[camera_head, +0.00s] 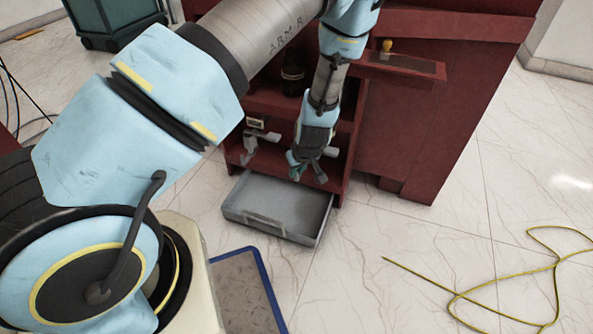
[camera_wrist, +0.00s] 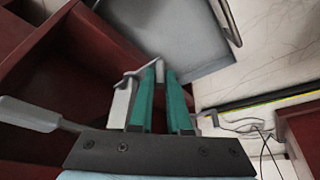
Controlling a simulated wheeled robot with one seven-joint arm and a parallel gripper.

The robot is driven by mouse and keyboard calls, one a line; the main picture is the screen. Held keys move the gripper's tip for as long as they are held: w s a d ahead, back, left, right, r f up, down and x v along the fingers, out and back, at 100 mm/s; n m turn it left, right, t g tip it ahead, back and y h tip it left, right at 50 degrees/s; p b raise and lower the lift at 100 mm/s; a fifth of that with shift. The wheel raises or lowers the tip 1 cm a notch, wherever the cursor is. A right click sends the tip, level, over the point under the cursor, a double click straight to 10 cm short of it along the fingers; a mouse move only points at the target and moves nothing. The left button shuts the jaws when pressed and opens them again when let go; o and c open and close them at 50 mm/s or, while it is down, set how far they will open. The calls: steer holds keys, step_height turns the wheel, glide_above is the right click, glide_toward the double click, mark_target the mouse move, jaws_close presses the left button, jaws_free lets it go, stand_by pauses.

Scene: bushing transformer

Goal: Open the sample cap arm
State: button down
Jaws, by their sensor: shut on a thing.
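My gripper (camera_head: 308,174) is low at the front of the dark red cabinet. In the wrist view its two teal fingers (camera_wrist: 164,78) stand close together, shut on a thin grey part of the sample cap arm (camera_wrist: 122,103). The arm's pale body lies beside the left finger, with a bent end reaching toward the fingertips. A grey lever handle (camera_wrist: 28,114) juts out at the left of the wrist view. In the head view my gripper hides most of the fitting it holds. A similar grey fitting (camera_head: 250,146) hangs on the cabinet to its left.
A shallow grey tray (camera_head: 232,217) lies below the fittings; it also shows in the wrist view (camera_wrist: 195,66). A dark bottle (camera_head: 292,80) stands on the shelf above. A yellow cable (camera_head: 450,291) lies at right on the otherwise clear floor.

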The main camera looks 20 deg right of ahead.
steer(key=shift+w+a, duration=0.1)
stand_by(0.8)
steer(key=w+a+m+g+h+p, duration=0.1)
steer(key=w+a+m+h+p, duration=0.1)
steer(key=w+m, duration=0.6)
steer(key=shift+a+m+h+p, duration=0.25)
steer(key=shift+m+h+p, duration=0.3)
steer(key=shift+m+h, duration=0.3)
steer(key=c, duration=0.9)
jaws_free()
steer(key=shift+o, duration=0.2)
